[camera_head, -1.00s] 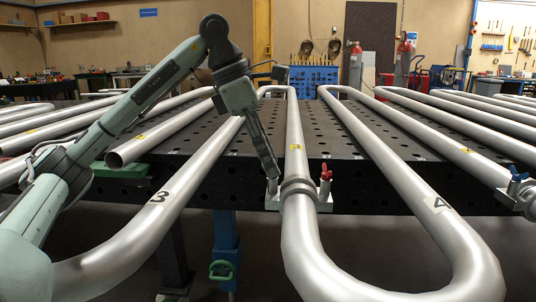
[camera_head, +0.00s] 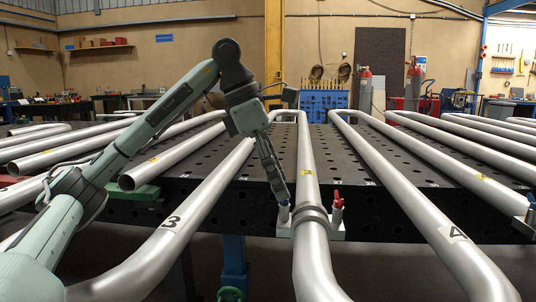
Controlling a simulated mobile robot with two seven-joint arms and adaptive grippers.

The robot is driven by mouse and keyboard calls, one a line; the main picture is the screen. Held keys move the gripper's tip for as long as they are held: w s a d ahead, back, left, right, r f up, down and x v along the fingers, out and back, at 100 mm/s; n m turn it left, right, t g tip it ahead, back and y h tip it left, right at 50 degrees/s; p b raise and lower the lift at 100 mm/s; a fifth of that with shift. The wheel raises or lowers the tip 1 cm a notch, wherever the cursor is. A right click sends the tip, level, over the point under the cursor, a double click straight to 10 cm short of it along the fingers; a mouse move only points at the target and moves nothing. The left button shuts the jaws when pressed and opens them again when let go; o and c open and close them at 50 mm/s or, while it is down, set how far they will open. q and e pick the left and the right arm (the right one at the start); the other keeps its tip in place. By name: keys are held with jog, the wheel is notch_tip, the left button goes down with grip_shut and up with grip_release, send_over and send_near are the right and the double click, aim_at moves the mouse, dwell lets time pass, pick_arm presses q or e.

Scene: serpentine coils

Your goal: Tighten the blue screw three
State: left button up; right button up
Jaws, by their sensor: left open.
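A clamp (camera_head: 309,216) sits around the middle steel pipe (camera_head: 307,180) at the table's front edge. A small blue screw (camera_head: 284,213) stands on its left side, partly hidden by my gripper. A red screw (camera_head: 338,200) stands upright on its right side. My left gripper (camera_head: 282,201) is open, pointing down with its fingertips right at the top of the blue screw; whether they touch it I cannot tell. Another blue screw (camera_head: 531,201) shows on a clamp at the right edge. The pipe at left carries a "3" (camera_head: 170,222). My right gripper is not in view.
A dark perforated table (camera_head: 235,207) carries several long pipes. A pipe marked "4" (camera_head: 453,234) runs at the right. An open pipe end (camera_head: 127,183) lies by my arm on a green block (camera_head: 141,194). A blue tool board (camera_head: 322,103) stands behind.

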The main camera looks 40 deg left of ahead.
pick_arm(q)
jog(key=v, duration=1.1)
dwell(0.4)
